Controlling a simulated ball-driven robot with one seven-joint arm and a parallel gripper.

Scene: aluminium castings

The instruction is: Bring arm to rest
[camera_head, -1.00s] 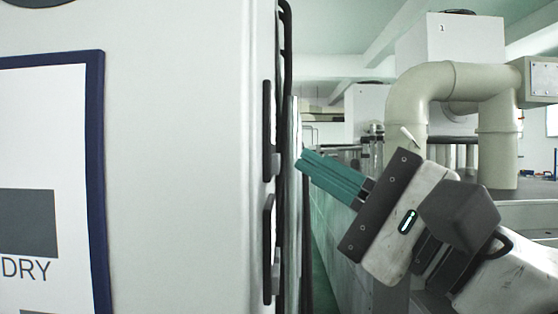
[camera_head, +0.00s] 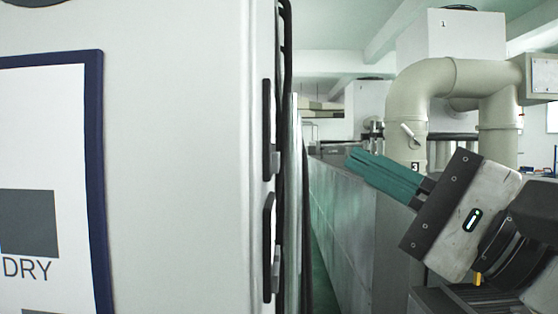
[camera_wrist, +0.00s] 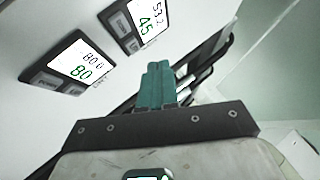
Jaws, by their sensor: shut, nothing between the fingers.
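My gripper (camera_head: 352,160) is in the right half of the head view, with teal fingers pointing up and left. The fingers lie together and hold nothing. The gripper is in free air to the right of a large white cabinet (camera_head: 180,150), with a clear gap between them in the picture. In the wrist view the shut teal fingers (camera_wrist: 158,68) point up the picture, with two lit displays behind them to the left.
A row of grey cabinets (camera_head: 345,215) runs behind my gripper. Thick beige pipes (camera_head: 408,100) stand behind at right. The two displays (camera_wrist: 82,60) (camera_wrist: 142,22) are on a white panel.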

